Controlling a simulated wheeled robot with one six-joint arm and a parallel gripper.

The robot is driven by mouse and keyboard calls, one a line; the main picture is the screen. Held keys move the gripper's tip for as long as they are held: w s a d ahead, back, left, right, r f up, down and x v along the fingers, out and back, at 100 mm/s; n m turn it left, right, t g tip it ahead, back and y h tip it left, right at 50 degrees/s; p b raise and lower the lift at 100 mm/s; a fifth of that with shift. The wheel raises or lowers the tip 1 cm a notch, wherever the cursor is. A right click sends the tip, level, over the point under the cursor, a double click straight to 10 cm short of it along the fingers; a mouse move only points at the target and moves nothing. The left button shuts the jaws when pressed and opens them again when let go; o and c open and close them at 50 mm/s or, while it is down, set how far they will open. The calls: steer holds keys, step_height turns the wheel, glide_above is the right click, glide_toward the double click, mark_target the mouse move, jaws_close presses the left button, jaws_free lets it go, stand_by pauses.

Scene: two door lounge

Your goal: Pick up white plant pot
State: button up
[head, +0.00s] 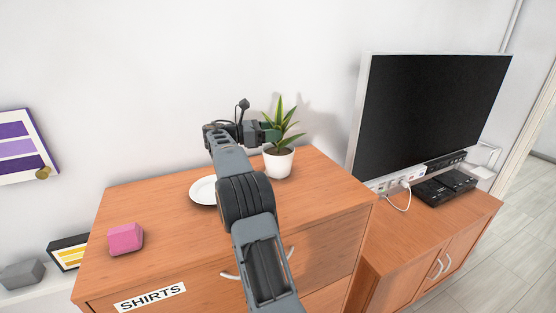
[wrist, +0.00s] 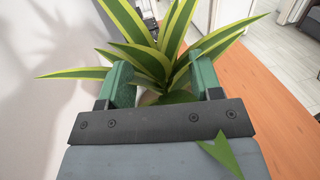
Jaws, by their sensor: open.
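The white plant pot (head: 278,163) stands upright on the wooden dresser top, with a spiky green and yellow plant (head: 283,122) growing from it. My gripper (head: 270,135) is at the plant's left side, above the pot's rim, level with the lower leaves. In the wrist view my gripper (wrist: 163,85) is open, with its two green fingers spread and leaves of the plant (wrist: 160,50) between and beyond them. The pot is almost wholly hidden in the wrist view by the leaves and the gripper body. I cannot tell whether the fingers touch the leaves.
On the dresser (head: 180,235) are a white plate (head: 203,191), partly behind my arm, and a pink block (head: 125,238). A large television (head: 435,110) stands on a lower cabinet (head: 425,235) to the right. The wall is close behind the plant.

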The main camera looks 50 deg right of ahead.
steer(key=p+x, duration=0.1)
steer(key=x, duration=0.3)
steer(key=shift+d, duration=0.1)
jaws_close()
stand_by(0.4)
stand_by(0.8)
